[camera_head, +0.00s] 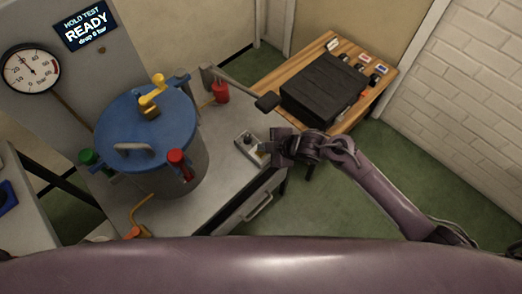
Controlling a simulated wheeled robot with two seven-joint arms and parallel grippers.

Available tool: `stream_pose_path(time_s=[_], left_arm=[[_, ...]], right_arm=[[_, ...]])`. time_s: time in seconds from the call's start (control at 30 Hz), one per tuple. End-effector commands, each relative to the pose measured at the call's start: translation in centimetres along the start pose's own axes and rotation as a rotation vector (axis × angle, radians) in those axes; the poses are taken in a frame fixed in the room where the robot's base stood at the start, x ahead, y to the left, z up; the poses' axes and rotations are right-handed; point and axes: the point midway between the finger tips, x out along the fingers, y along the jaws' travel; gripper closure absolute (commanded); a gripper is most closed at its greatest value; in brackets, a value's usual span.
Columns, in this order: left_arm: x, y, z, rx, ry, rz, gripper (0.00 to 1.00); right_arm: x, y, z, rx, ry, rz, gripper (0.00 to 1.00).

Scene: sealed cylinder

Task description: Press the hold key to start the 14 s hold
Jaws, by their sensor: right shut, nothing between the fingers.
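A small grey key box (246,144) with a dark round button lies on the grey bench top, near its right edge. My right gripper (267,149) is shut and empty, with its tips at the right side of this box. I cannot tell whether the tips touch it. The blue-lidded cylinder (150,125) stands left of the box, with a yellow handle on the lid and red and green knobs around it. A display (85,25) on the back panel reads "HOLD TEST READY drop 0 bar". My left gripper is not in view.
A round gauge (31,70) is on the back panel. A lever with a black knob (267,101) reaches over the bench's right edge. A wooden table (388,68) at the right carries a black case (322,90). Bare bench top (222,180) lies between cylinder and box.

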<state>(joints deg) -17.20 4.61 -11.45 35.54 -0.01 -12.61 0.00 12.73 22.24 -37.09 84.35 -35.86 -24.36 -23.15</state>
Motion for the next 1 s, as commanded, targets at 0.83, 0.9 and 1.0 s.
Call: stream_pose_path(time_s=[0.83,0.9,1.0], left_arm=[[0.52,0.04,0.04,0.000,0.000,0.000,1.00],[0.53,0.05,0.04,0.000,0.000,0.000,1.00],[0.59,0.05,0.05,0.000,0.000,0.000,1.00]], right_arm=[[0.57,-0.40,0.43,0.000,0.000,0.000,1.00],[0.58,-0.42,0.44,0.000,0.000,0.000,1.00],[0.63,-0.45,0.47,0.000,0.000,0.000,1.00]])
